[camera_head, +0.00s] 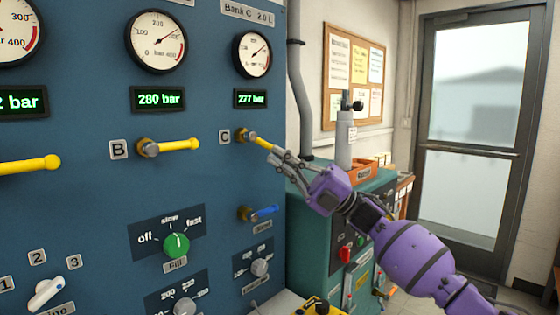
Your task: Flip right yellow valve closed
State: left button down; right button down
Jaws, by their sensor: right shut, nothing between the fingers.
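The right yellow valve (261,141), marked C, is on the blue panel under the 277 bar display. Its handle points right and slightly down from its brass fitting. My right gripper (277,157) is shut and empty at the free end of this handle. I cannot tell whether the fingers touch it. The fingers hide little of the handle. My left gripper is not in view.
The yellow valve B (180,145) and another yellow handle (30,165) lie to the left. A blue valve (264,212) sits below C, above a grey knob (260,267). A green fill knob (176,246) is lower left. A teal cabinet (313,235) stands right of the panel.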

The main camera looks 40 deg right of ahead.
jog(key=shift+d+r+n+g, duration=0.3)
jog(key=shift+r+n+g, duration=0.05)
jog(key=shift+n+g, duration=0.5)
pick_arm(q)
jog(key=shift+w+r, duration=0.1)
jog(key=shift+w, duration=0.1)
pick_arm(e)
jog(key=shift+d+r+n+g, duration=0.15)
jog(key=shift+r+n+g, duration=0.05)
jog(key=shift+n+g, duration=0.4)
